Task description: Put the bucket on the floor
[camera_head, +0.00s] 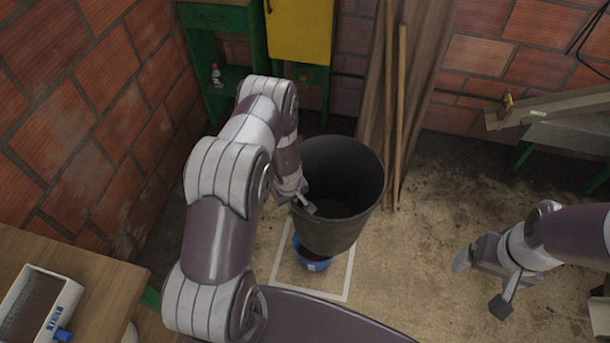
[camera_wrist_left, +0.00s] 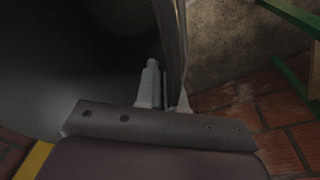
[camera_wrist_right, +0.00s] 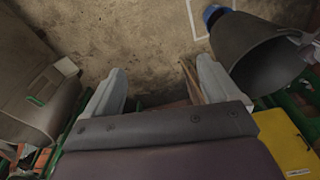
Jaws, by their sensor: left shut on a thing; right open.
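A large dark grey bucket (camera_head: 343,190) hangs in front of me in the head view, tilted slightly, its open mouth facing up. My left gripper (camera_head: 306,203) is shut on the bucket's left rim; the left wrist view shows the fingers (camera_wrist_left: 162,95) on either side of the wall. The bucket also shows at the upper right of the right wrist view (camera_wrist_right: 262,55). The sandy floor (camera_head: 440,190) lies below, with a white square outline (camera_head: 346,275) marked on it. My right gripper (camera_head: 480,283) is open and empty, off to the right.
A blue container (camera_head: 312,262) sits on the floor inside the outline, partly hidden by the bucket. Wooden planks (camera_head: 393,110) lean on the back wall. A wooden table (camera_head: 95,275) stands at the left, a low bench (camera_head: 570,137) at the right. The floor between bucket and right gripper is clear.

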